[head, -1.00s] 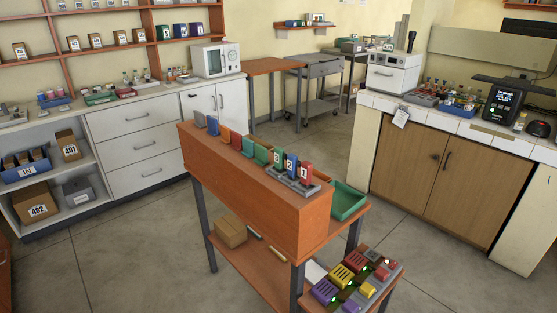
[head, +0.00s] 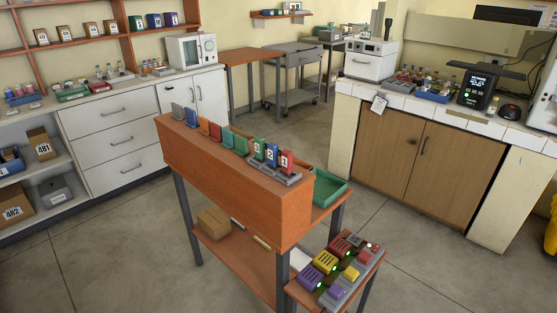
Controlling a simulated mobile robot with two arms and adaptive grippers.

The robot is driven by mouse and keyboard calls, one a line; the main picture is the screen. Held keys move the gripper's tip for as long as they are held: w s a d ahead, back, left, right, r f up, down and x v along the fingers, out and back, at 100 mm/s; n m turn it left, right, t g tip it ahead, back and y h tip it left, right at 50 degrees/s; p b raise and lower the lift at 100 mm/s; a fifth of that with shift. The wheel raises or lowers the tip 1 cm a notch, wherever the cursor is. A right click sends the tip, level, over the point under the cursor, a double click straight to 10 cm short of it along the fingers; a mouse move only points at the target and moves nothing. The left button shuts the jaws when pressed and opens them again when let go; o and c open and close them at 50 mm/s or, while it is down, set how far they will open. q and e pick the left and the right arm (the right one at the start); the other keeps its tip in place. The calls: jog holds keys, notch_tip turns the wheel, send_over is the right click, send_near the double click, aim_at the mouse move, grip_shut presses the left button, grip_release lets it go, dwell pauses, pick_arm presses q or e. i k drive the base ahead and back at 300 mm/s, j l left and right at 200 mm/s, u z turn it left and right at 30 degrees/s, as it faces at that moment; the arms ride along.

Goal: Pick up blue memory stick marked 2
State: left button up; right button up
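The blue memory stick marked 2 (head: 272,154) stands upright in a grey holder (head: 290,180) on top of the orange-brown wooden stand (head: 220,178) in the middle of the view. A green stick (head: 259,149) stands to its left and a red stick marked 1 (head: 287,161) to its right. The label on the green stick is too small to read surely. Neither of my grippers is in view.
Several coloured upright pieces (head: 215,131) line the stand's top. A green tray (head: 328,188) sits behind its right end. Floor in front is clear.

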aim_at(273, 149)
jog(key=j+z, duration=0.1)
jog(key=z, duration=0.3)
jog(key=i+j+z, duration=0.1)
jog(key=z, duration=0.25)
jog(key=j+z, duration=0.15)
jog(key=z, duration=0.25)
jog(key=j+z, duration=0.45)
jog(key=j, duration=0.45)
jog(key=k+j+z, duration=0.1)
jog(key=j+z, duration=0.3)
jog(key=j, duration=0.5)
